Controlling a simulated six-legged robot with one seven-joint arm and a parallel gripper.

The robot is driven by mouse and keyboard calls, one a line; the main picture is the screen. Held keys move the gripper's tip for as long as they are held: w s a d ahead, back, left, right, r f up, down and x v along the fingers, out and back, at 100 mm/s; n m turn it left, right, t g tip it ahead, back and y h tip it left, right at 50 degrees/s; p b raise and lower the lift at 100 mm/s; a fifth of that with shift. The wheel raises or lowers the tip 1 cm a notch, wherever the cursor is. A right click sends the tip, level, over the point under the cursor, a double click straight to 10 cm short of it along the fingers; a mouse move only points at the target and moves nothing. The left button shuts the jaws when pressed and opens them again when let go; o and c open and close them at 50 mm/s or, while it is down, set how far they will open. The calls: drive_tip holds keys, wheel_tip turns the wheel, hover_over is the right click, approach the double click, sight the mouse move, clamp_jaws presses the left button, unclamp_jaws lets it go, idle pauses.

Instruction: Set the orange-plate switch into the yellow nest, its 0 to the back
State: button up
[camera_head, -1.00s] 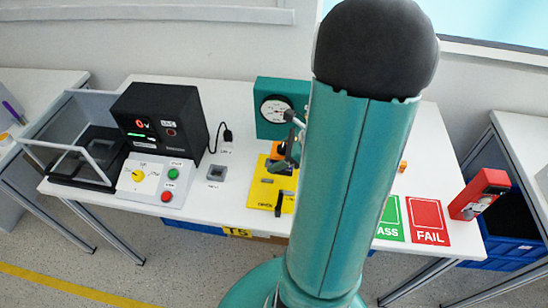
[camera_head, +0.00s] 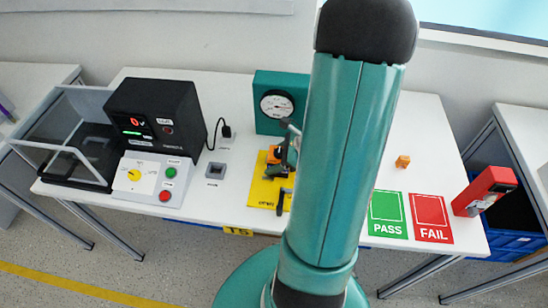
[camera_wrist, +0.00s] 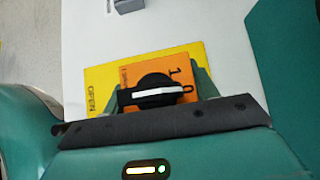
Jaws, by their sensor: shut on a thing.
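The orange-plate switch (camera_wrist: 178,67) shows in the wrist view with a black knob and a white pointer line. A "1" is at its right side; I cannot make out its 0. My gripper (camera_head: 284,160) is shut on the switch, and its fingertips are mostly hidden in the wrist view. The yellow nest (camera_wrist: 103,78), marked OPEN, lies under and beside the switch. In the head view the switch (camera_head: 277,153) is over the back part of the yellow nest (camera_head: 262,195). I cannot tell whether it is seated.
A black lever (camera_head: 283,200) stands on the nest's front right. A teal gauge box (camera_head: 280,100) stands close behind. A grey socket (camera_head: 215,171) and black meter box (camera_head: 157,115) are left.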

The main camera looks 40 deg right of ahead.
drive_tip(key=shift+s, duration=0.15)
drive_tip(key=o, duration=1.1)
drive_tip(key=shift+f, duration=0.1)
